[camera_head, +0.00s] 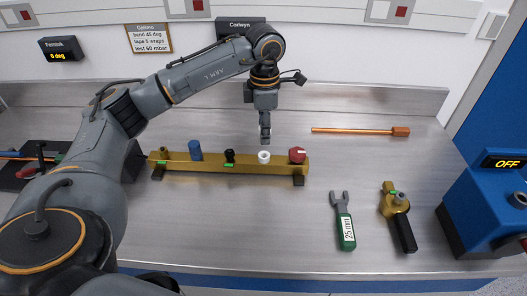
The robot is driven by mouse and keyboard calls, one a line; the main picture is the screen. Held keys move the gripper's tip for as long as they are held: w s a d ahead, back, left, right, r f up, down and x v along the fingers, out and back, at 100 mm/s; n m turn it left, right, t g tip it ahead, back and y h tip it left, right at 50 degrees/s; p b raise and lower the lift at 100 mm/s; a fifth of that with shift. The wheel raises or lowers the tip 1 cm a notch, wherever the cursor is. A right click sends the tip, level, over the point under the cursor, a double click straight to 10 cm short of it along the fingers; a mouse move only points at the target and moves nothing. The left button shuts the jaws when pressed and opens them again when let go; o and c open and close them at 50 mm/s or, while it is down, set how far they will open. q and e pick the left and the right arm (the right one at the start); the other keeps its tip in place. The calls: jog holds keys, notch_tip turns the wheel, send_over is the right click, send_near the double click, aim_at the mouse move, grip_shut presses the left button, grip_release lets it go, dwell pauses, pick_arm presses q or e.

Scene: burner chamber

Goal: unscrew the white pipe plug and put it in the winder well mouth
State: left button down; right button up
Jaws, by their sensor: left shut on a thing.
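The white pipe plug (264,156) is on the brass-coloured bar (225,167), between a black fitting (230,156) and a red cap (297,155). My left gripper (265,139) points straight down directly above it, with its fingertips at the plug's top. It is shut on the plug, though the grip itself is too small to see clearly. The plug looks upright and in line with the bar. I cannot identify the winder well mouth for sure. My right gripper is not in view.
A blue fitting (195,150) stands on the bar. An orange rod (360,131), a green-handled wrench (344,222) and a brass tool with a black handle (400,215) lie to the right. A blue machine (488,212) stands at the right edge. The front middle bench is clear.

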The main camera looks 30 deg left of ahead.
pick_arm(q)
jog(key=s+d, duration=0.6)
jog(key=s, duration=0.4)
jog(key=shift+d+b, duration=0.15)
jog(key=shift+b, duration=0.2)
dwell(1.4)
jog(key=shift+s, duration=0.1)
dwell(0.5)
jog(key=s+d+f+m, duration=0.2)
jog(key=d+m, duration=0.1)
jog(key=m, duration=1)
jog(key=s+d+f+m, duration=0.2)
jog(key=d+f+m, duration=0.1)
jog(key=m, duration=0.9)
jog(key=shift+s+d+m, duration=0.3)
jog(key=shift+d+m, duration=0.1)
jog(key=shift+d, duration=0.1)
jog(key=shift+f, duration=0.15)
jog(key=shift+d, duration=0.1)
